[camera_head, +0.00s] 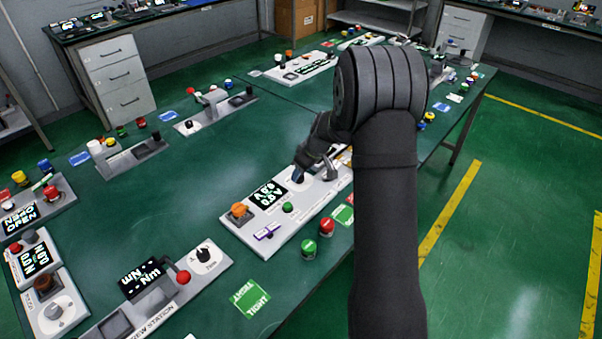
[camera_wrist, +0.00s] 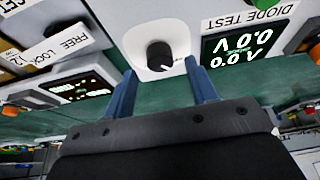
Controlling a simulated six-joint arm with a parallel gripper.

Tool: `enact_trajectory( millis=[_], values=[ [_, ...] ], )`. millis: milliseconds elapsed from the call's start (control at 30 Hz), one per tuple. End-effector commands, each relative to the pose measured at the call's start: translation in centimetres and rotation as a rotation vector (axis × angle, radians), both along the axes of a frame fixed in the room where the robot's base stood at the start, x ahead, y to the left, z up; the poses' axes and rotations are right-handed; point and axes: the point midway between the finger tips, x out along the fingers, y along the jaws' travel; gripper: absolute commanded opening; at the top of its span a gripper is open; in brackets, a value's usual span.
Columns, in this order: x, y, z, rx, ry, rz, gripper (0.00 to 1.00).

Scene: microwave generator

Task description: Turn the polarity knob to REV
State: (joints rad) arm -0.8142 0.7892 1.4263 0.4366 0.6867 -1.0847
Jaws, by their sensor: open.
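A black round knob (camera_wrist: 160,56) with a pale pointer mark sits on a white panel in the wrist view. No POLARITY or REV lettering is readable, so I cannot tell its setting. My gripper (camera_wrist: 162,80) is open, with its two blue fingers on either side of the knob's near side and apart from it. In the head view my gripper (camera_head: 299,168) is over the white panel (camera_head: 281,232), beside its display (camera_head: 267,194), and the arm hides part of the panel.
A FREE/LOCK label (camera_wrist: 68,45) and a lit display (camera_wrist: 78,90) lie left of the fingers. Red (camera_head: 326,226) and green (camera_head: 308,249) buttons stand in front.

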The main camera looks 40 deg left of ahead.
Motion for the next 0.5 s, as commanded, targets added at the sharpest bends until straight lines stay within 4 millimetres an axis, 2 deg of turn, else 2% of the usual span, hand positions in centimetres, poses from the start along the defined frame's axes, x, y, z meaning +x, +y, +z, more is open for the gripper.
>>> enact_trajectory(
  millis=[500],
  values=[
    [0.1, -4.5, 10.9, 0.002, -0.002, -0.001, 0.52]
  ],
)
